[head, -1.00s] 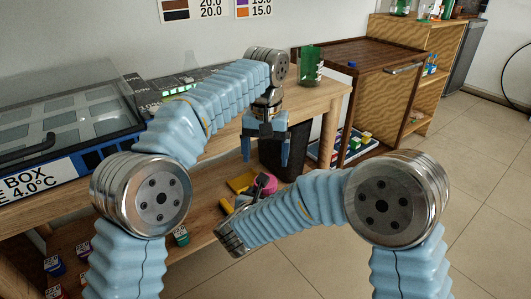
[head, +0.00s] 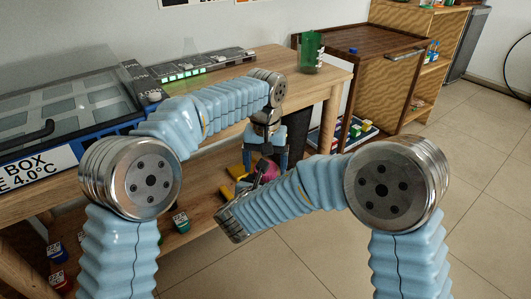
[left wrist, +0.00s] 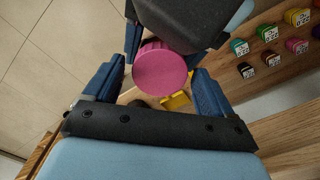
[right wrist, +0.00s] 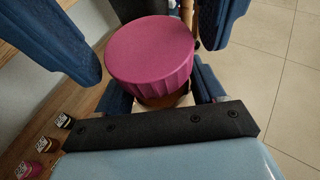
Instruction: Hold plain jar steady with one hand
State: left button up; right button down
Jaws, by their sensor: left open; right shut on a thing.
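The jar has a round pink ribbed lid (right wrist: 150,48); its brown body (right wrist: 165,99) shows just below. In the head view the lid (head: 267,169) is partly hidden by my arms. My right gripper (right wrist: 160,97) is shut on the jar's body below the lid. My left gripper (left wrist: 154,84) is open above the jar, its fingers on either side of the pink lid (left wrist: 160,67) with gaps visible. In the head view my left gripper (head: 266,159) points down over the lid.
Yellow pieces (left wrist: 175,101) lie below the jar. Several small coloured labelled containers (left wrist: 268,60) stand on the lower wooden shelf. A blue cold box (head: 100,140) and a green glass (head: 312,50) stand on the bench top. Open floor lies to the right.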

pick_arm(q)
jog(key=shift+f, duration=0.2)
jog(key=c, duration=1.1)
jog(key=shift+m, duration=0.9)
jog(key=o, duration=1.2)
jog(key=shift+c, duration=0.2)
